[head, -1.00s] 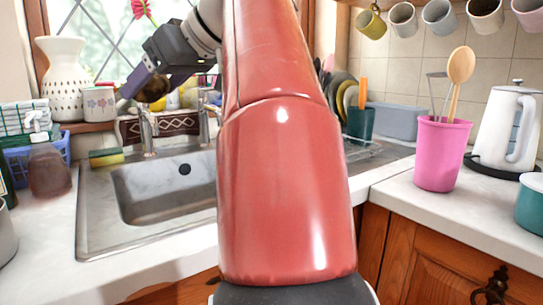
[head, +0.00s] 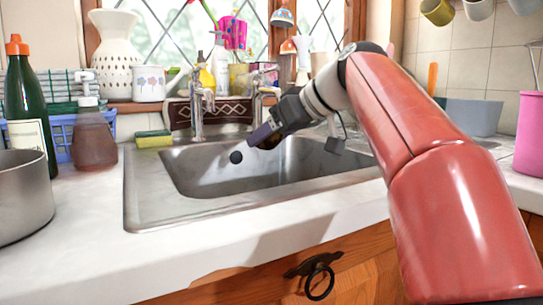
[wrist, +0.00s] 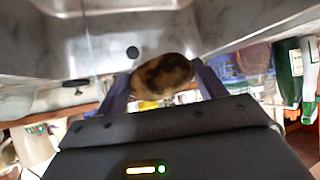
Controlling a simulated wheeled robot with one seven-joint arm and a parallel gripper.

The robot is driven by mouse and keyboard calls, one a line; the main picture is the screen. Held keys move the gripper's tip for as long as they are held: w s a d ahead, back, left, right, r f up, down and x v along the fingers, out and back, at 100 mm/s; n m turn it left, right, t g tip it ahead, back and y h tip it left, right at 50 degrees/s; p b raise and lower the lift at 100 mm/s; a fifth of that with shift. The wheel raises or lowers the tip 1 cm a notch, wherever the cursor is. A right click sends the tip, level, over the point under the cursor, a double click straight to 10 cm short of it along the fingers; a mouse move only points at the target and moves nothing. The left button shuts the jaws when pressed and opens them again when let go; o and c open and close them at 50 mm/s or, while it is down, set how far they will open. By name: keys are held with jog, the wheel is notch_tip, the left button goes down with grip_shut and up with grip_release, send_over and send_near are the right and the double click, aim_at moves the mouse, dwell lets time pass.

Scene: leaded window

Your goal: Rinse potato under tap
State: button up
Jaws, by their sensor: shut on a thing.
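My gripper (head: 266,138) is shut on a brown, dark-blotched potato (wrist: 163,75) and holds it near the rim of the metal sink (head: 145,205). In the wrist view the potato sits between the purple fingers of my gripper (wrist: 165,82). In the head view the potato is mostly hidden by the gripper. Two metal taps stand behind the sink, a left tap (head: 197,110) and a right tap (head: 260,98). The gripper is in front of and just below the right tap.
A sponge (head: 153,139) lies at the sink's left rim. A soap bottle (head: 93,140), a green bottle (head: 28,110) and a pot (head: 22,195) stand on the left counter. The windowsill behind the taps is crowded. The sink basin (head: 225,180) looks empty.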

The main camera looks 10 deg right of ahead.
jog(key=shift+w+a+f, duration=0.15)
jog(key=shift+a+f, duration=0.2)
jog(key=shift+a, duration=0.05)
jog(key=shift+w, duration=0.15)
jog(key=w+d+f+p, duration=0.1)
jog(key=w+d+p, duration=0.1)
jog(key=w, duration=0.4)
jog(key=w+d+f+p, duration=0.1)
jog(key=w+d+p, duration=0.2)
jog(key=w, duration=0.3)
jog(key=shift+w+d+f+p, duration=0.25)
jog(key=shift+d+f+p, duration=0.1)
jog(key=shift+p, duration=0.3)
jog(key=shift+s+d, duration=0.25)
jog(key=shift+d, duration=0.25)
jog(key=shift+a, duration=0.15)
jog(key=shift+w+a, duration=0.25)
jog(key=shift+a, duration=0.15)
